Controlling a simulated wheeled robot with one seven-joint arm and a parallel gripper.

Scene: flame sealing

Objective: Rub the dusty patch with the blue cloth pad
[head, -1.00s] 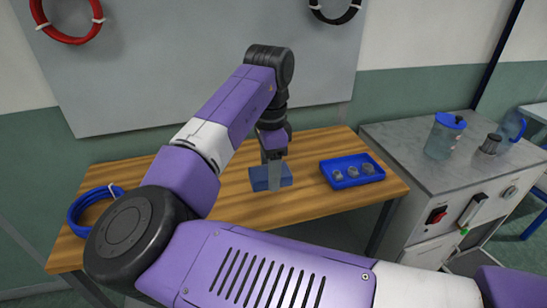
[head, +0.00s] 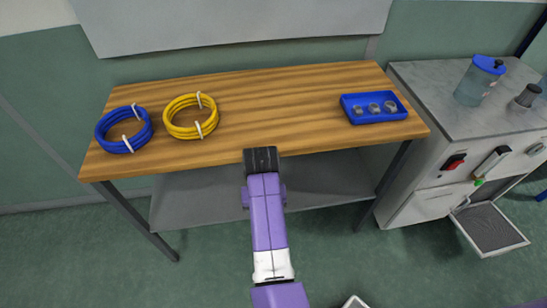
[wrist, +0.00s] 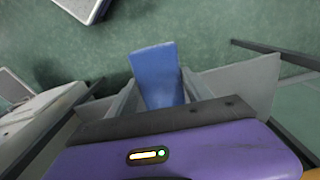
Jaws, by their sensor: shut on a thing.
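The blue cloth pad (wrist: 154,64) is between the grey fingers of my gripper (wrist: 158,88) in the wrist view, with green floor behind it. My gripper is shut on the pad. In the head view my arm reaches to the front edge of the wooden table (head: 280,98), and the gripper and pad are hidden there. I cannot make out a dusty patch in either current view; the bare middle of the table top looks like plain striped wood.
A blue coil (head: 101,128) and a yellow coil (head: 168,118) lie at the table's left. A blue tray (head: 376,119) with grey parts sits at its right. A grey shelf (head: 325,178) is underneath. A grey cabinet (head: 437,103) with an open flap (head: 490,230) stands right.

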